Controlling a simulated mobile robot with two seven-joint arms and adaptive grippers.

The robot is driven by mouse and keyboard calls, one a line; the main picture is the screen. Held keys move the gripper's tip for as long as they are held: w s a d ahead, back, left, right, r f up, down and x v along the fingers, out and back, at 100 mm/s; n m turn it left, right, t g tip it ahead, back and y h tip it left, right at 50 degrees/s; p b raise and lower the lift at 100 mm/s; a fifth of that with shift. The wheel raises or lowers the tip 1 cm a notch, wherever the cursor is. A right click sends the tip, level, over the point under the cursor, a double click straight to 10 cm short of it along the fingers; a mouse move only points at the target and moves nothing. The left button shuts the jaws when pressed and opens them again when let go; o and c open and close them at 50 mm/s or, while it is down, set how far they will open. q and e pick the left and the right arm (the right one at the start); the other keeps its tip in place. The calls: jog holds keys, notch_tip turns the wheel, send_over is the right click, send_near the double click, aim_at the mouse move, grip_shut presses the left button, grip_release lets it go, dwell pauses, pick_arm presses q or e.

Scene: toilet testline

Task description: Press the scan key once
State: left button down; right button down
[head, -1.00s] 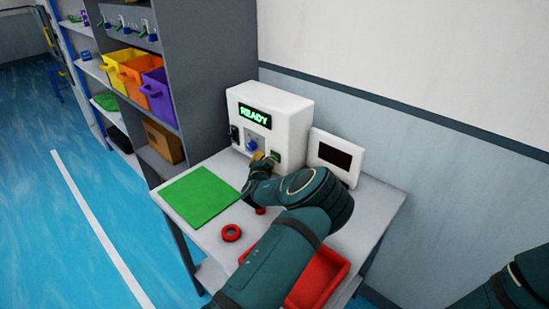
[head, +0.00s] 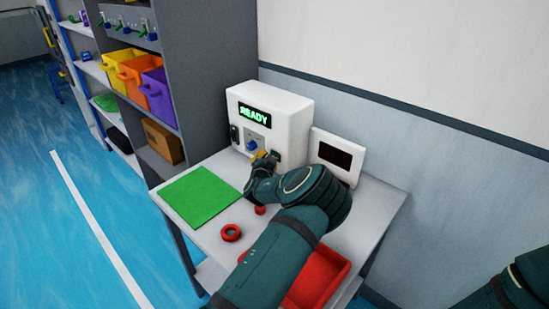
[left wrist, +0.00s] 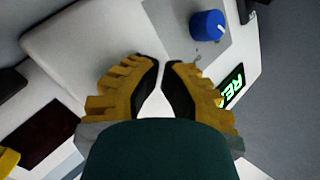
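The white test box (head: 290,108) stands at the back of the table, with a lit green READY display (head: 254,115) and a blue knob (head: 252,146). The display (left wrist: 234,87) and knob (left wrist: 207,25) also show in the left wrist view. A small dark-green key (head: 276,156) is partly visible on the box's lower right front, beside my fingers; I cannot read a label. My left gripper (head: 263,156) is close to this front. In the left wrist view its yellow fingers (left wrist: 161,65) are nearly together, with nothing between them. Contact with the key is hidden. My right gripper is out of view.
A white panel with a dark screen (head: 335,155) stands right of the box. A green mat (head: 200,195), a red ring (head: 231,233) and a red tray (head: 328,285) lie on the table. Shelves with coloured bins (head: 157,97) stand at the left.

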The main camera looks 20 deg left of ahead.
pick_arm(q)
jog(key=shift+w+d, duration=0.1)
jog(key=shift+w, duration=0.2)
jog(key=shift+s, duration=0.2)
dwell(0.4)
jog(key=shift+s+a, duration=0.25)
jog(key=shift+s, duration=0.3)
jog(key=shift+s+a+p, duration=0.1)
jog(key=shift+s+a, duration=0.15)
jog(key=shift+s, duration=0.55)
jog(key=shift+s+a+p, duration=0.1)
jog(key=shift+s+a, duration=0.2)
jog(key=shift+s, duration=0.5)
jog(key=shift+s+a+p, duration=0.1)
jog(key=shift+s+a, duration=0.15)
jog(key=shift+s, duration=0.55)
